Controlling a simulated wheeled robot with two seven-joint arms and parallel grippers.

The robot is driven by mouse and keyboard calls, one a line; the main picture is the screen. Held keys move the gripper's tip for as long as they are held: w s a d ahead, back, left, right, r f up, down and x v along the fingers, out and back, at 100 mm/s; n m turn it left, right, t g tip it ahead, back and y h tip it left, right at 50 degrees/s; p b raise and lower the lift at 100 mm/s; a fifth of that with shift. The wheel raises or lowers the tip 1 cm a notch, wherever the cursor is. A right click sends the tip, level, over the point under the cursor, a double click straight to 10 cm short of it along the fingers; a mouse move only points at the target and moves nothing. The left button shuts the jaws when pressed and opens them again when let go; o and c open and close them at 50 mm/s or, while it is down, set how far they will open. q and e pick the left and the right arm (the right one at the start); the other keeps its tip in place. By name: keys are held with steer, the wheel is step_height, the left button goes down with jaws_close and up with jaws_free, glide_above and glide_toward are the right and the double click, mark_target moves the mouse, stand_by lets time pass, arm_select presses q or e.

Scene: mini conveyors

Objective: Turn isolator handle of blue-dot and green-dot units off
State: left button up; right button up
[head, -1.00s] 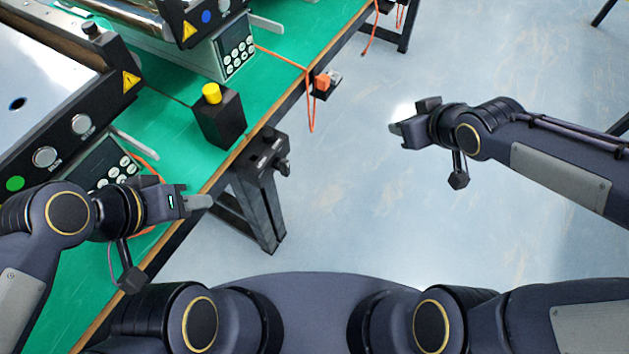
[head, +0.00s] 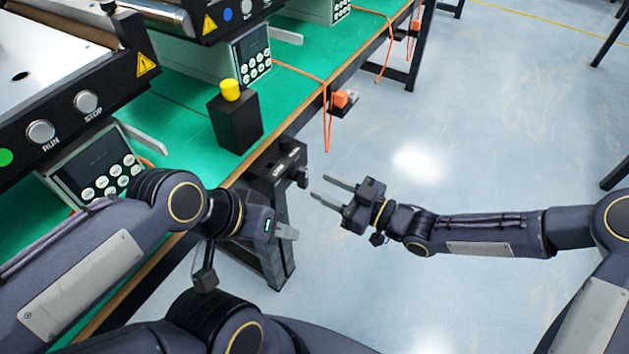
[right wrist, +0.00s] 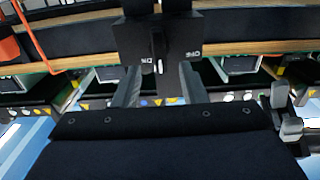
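The green dot (head: 5,157) is on the near conveyor unit and the blue dot (head: 227,14) on the unit behind it. A black isolator box (head: 272,168) sits at the table edge, its dark handle (head: 300,177) jutting toward the aisle. In the right wrist view, the handle (right wrist: 157,50) stands between two white labels on the box (right wrist: 186,35). I cannot tell its setting for sure. My right gripper (head: 320,188) is open and empty, facing the box, fingers short of the handle. My left gripper (head: 287,232) is below the box, apart from the handle; its finger gap is hidden.
A black box with a yellow button (head: 230,90) stands on the green table (head: 180,120). An orange plug (head: 340,98) and cable hang at the edge farther back. A table leg (head: 270,250) stands below the isolator. The floor (head: 480,130) to the right is clear.

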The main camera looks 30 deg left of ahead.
mark_target(307, 178)
steer(key=a, duration=0.5)
steer(key=shift+w+a, duration=0.1)
steer(key=shift+w, duration=0.1)
steer(key=shift+f, duration=0.1)
jaws_close()
